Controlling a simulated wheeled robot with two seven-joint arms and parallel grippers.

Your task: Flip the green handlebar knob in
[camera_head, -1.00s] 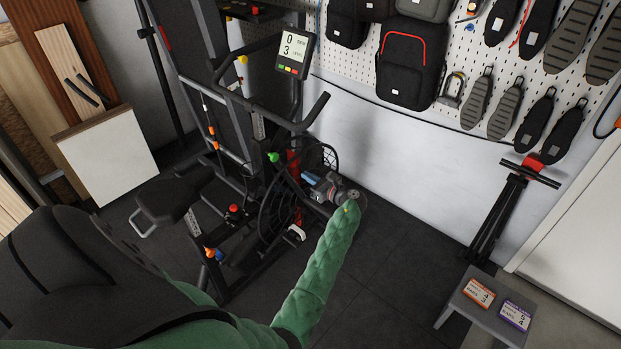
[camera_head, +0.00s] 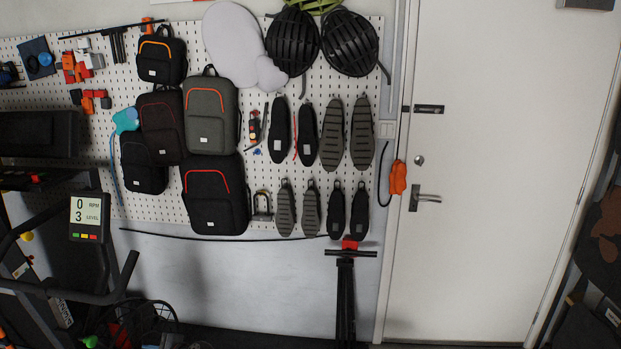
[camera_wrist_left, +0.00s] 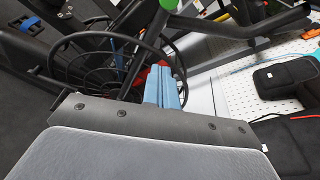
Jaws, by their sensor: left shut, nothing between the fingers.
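The green handlebar knob (camera_head: 90,341) shows at the bottom left of the head view, low on the exercise bike (camera_head: 58,290). In the left wrist view the green knob (camera_wrist_left: 169,4) is cut by the top edge, on a dark bar. My left gripper (camera_wrist_left: 164,82) shows there as blue fingers, shut and empty. It lies below the knob in the picture and apart from it, with the bike's dark fan cage behind. My right gripper is in no view.
A pegboard carries backpacks (camera_head: 212,115), shoe soles and helmets (camera_head: 292,42). A floor pump (camera_head: 346,290) stands by the white door (camera_head: 480,150). The bike's display (camera_head: 86,217) reads 0 and 3. The bike's bars and fan cage (camera_wrist_left: 95,60) are close to my left gripper.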

